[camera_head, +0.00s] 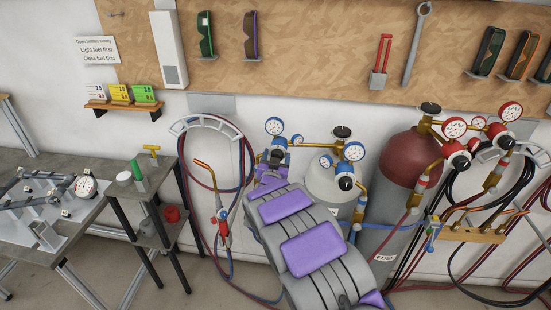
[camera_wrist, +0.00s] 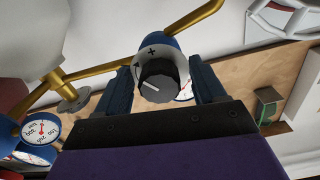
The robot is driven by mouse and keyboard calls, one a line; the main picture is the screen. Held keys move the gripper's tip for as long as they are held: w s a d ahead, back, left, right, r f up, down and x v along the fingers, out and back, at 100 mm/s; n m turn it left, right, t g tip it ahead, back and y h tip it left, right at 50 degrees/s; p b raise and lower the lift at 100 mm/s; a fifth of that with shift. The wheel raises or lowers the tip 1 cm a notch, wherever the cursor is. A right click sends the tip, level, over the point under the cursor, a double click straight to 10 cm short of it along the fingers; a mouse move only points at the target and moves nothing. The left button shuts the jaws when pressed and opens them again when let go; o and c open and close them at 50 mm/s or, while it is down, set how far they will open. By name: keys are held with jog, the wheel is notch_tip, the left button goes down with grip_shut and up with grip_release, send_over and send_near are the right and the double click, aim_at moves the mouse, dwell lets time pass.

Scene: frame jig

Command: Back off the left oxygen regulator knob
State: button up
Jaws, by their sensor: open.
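The left oxygen regulator shows in the head view with its blue-rimmed gauges (camera_head: 275,127) on a brass pipe above a white cylinder (camera_head: 328,184). Its knob is mostly hidden there behind my gripper (camera_head: 272,158). My open gripper (camera_wrist: 164,88) has one dark blue finger on each side of this knob.
A second blue regulator (camera_head: 354,151) is close to the right of my arm. A dark red fuel cylinder (camera_head: 409,165) with red gauges (camera_head: 454,127) stands further right. Hoses (camera_head: 188,170) hang on the wall at left, with a torch (camera_head: 222,217) in front.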

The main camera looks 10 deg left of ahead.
jog(key=shift+w+d, duration=0.2)
jog(key=shift+a, duration=0.1)
jog(key=shift+a, duration=0.1)
jog(key=shift+c, duration=0.6)
jog(key=shift+a, duration=0.15)
jog(key=c, duration=0.9)
